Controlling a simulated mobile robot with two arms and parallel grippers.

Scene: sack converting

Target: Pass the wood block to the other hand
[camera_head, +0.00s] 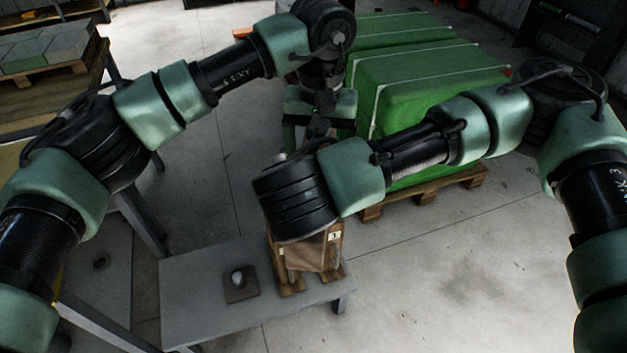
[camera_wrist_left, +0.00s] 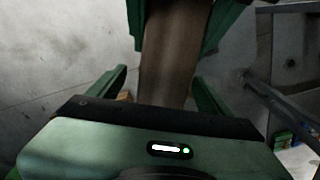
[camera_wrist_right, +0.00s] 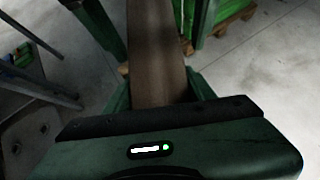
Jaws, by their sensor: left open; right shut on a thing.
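The wood block is a long brown bar. In the left wrist view the wood block (camera_wrist_left: 174,50) runs between the fingers of my left gripper (camera_wrist_left: 160,82), which stand apart with a gap at the sides. In the right wrist view the wood block (camera_wrist_right: 156,45) sits between the fingers of my right gripper (camera_wrist_right: 162,84), which is shut on it. The opposite gripper's green fingers show near the far end of the block in both wrist views.
A grey low table (camera_head: 190,305) stands below, with a brown sack (camera_head: 313,256) on a small pallet and a dark square pad (camera_head: 241,292) holding a pale round thing. Green wrapped stacks (camera_head: 425,85) on a pallet stand behind. Loaded racking (camera_head: 45,55) is at left. Open floor lies at right.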

